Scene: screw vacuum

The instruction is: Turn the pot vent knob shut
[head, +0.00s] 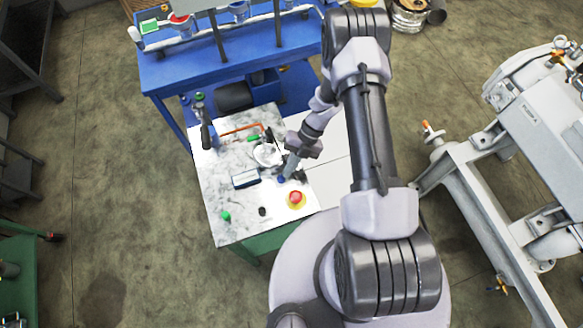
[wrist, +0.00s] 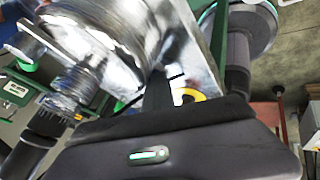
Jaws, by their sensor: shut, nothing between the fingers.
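The silver metal pot (head: 266,154) stands on the white, stained tabletop. It fills the upper middle of the wrist view (wrist: 115,40) as a shiny curved surface. My gripper (head: 283,177) is low over the table, just in front and right of the pot. In the wrist view my gripper's dark fingers (wrist: 160,92) are shut and empty, close to the pot's wall; whether they touch it is unclear. A ribbed metal fitting (wrist: 72,88) with a crossbar is at the left of the wrist view. I cannot tell for certain which part is the vent knob.
A red emergency button (head: 296,198) on a yellow base is near the front right of the table. A copper pipe (head: 240,130) runs behind. A blue bench (head: 180,70) stands at the back.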

